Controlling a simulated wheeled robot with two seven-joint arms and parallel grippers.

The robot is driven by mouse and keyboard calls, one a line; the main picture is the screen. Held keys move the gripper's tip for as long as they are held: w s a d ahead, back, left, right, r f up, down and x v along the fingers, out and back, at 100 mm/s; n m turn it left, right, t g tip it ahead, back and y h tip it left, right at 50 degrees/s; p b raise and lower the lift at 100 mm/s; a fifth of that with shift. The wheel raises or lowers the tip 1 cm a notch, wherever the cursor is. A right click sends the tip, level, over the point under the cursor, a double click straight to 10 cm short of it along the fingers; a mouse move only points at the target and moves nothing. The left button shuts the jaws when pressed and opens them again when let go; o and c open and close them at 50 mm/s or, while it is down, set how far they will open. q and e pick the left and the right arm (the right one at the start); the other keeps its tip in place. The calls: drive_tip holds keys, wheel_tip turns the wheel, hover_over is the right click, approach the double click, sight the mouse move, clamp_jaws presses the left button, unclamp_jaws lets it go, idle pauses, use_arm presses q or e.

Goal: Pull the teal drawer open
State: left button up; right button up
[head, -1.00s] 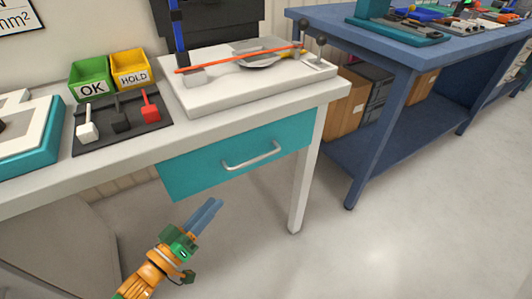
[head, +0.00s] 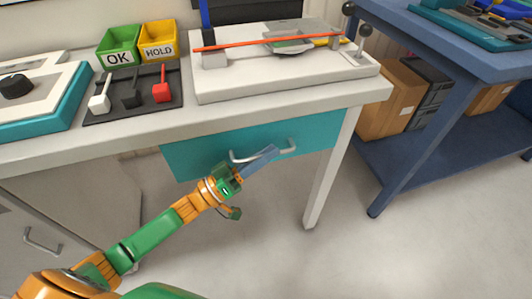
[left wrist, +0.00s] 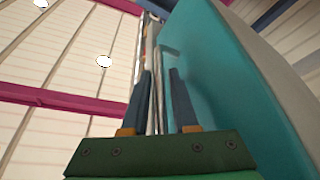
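The teal drawer (head: 195,158) is under the white workbench, its front flush with the frame and shut. It also fills much of the left wrist view (left wrist: 225,85). Its silver bar handle (head: 289,149) runs across the front; my fingers hide its middle part in the head view. My left gripper (head: 268,153) is at the handle, fingers pointing up and to the right. In the left wrist view its two fingers (left wrist: 156,85) stand apart, with a pale strip, seemingly the handle, between them. Whether they touch it cannot be told. My right gripper is not in view.
On the workbench (head: 110,148) stand a green OK bin (head: 117,58), a yellow HOLD bin (head: 158,52), a black tray with small levers (head: 131,98) and a white fixture (head: 260,84). A bench leg (head: 331,170) is right of the drawer. A blue table (head: 437,160) stands further right.

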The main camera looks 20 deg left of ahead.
use_arm(q)
clamp_jaws()
idle(1.4)
